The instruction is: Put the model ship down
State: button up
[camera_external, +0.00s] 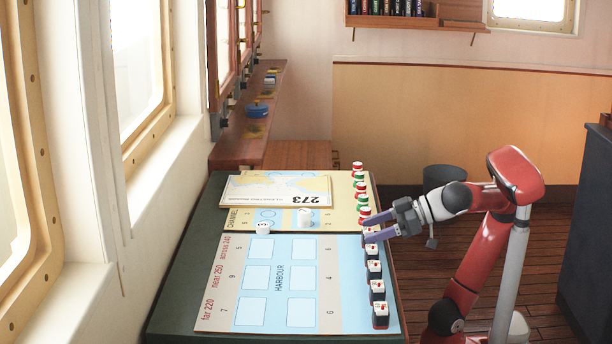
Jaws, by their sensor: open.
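My gripper (370,229) is open at the right edge of the chart board, with its fingers pointing left. A small dark block with a white and red top (370,235) sits at its fingertips, partly covered; I cannot tell whether they touch. More such blocks (374,269) stand in a row below it along the board's right edge. Round red, green and white pieces (361,187) continue the row above. No piece is clearly recognisable as a model ship at this size. The board's HARBOUR part (279,318) has several empty pale squares; the CHANNEL part (340,188) lies beyond.
A card marked 273 (285,189) lies at the back. The dark green table (178,290) is bare at left. A grey bin (443,176) stands behind my arm.

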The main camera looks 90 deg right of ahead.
aim_at(361, 244)
jog(key=x, duration=0.3)
jog(key=shift+w+f, duration=0.2)
jog(key=shift+w, duration=0.15)
jog(key=c, duration=0.8)
